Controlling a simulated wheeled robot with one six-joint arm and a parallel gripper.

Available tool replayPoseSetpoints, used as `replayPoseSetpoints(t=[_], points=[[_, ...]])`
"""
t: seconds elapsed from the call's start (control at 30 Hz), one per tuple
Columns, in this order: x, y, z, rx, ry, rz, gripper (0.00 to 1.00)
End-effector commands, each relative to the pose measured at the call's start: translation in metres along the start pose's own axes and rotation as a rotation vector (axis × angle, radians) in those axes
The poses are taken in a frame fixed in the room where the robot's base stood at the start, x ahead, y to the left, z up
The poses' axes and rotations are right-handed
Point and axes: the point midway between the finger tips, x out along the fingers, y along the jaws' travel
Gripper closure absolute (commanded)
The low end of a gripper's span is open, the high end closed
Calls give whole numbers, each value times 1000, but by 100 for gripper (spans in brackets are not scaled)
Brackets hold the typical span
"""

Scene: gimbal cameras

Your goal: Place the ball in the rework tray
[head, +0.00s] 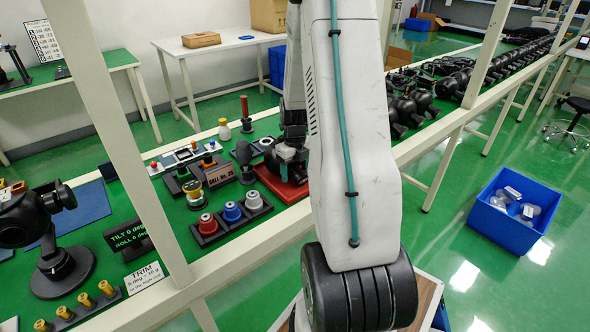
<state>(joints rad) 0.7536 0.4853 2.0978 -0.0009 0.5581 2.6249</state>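The finger gap is hidden. A dark rounded thing (268,144) shows just left of the gripper; I cannot tell whether it is the ball. No label for the rework tray is readable.
A black rack with red, blue and white knobs (232,213) stands in front of the tray. A dark upright piece (243,156) and a red-handled tool (245,115) stand behind left. Cream frame posts (122,130) cross the view. A blue crate (513,212) sits on the floor right.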

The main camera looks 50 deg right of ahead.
Motion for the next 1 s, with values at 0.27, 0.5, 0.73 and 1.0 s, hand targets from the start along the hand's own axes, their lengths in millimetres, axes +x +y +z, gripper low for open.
replayPoseSetpoints(t=[0.27,0.5,0.73,1.0], points=[[-8,0,0,0,-1,0,35],[-55,0,1,0,-5,-3,35],[-100,0,0,0,-2,0,35],[-129,9,0,-61,-3,-1,35]])
